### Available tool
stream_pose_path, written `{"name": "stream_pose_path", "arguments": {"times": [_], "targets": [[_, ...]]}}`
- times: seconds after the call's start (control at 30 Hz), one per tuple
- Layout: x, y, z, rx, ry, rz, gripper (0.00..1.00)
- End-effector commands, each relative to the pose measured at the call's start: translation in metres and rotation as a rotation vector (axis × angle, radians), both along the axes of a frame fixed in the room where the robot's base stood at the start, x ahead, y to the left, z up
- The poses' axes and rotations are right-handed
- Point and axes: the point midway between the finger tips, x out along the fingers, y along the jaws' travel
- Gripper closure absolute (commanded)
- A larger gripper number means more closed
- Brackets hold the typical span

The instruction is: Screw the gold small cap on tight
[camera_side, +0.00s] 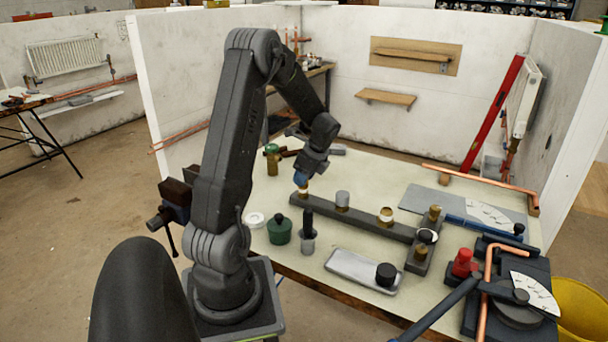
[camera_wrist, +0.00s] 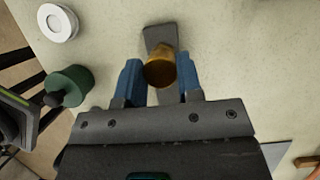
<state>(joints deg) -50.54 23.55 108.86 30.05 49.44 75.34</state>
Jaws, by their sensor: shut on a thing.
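The gold small cap (camera_wrist: 160,72) sits between the blue fingertips of my gripper (camera_wrist: 161,80) in the wrist view, with a finger touching each side. My gripper is shut on it. In the side view my gripper (camera_side: 302,183) points down at the left end of a dark grey bar (camera_side: 362,222), and a bit of gold (camera_side: 304,191) shows just under the fingers. The bar's end (camera_wrist: 160,36) also shows beyond the cap in the wrist view. The cap's underside and any thread below it are hidden, so I cannot tell how it is seated.
A green pot (camera_side: 279,230), a white ring (camera_side: 255,219) and a dark upright piece (camera_side: 308,224) stand in front. A tray (camera_side: 350,266) holds a black knob (camera_side: 386,274).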

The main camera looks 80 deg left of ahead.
Motion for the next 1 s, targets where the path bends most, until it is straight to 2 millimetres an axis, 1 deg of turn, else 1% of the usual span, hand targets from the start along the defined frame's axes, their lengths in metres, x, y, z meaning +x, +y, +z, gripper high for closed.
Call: {"name": "stream_pose_path", "arguments": {"times": [0.23,0.27,0.57,0.83,0.93,1.0], "targets": [[0.000,0.000,0.000,0.001,-0.001,0.000,0.90],[0.000,0.000,0.000,0.001,-0.001,0.000,0.66],[0.000,0.000,0.000,0.001,-0.001,0.000,0.37],[0.001,0.000,0.001,0.001,-0.001,-0.001,0.37],[0.003,-0.002,0.009,0.004,-0.003,-0.002,0.37],[0.006,-0.004,0.018,0.004,-0.004,-0.002,0.37]]}}
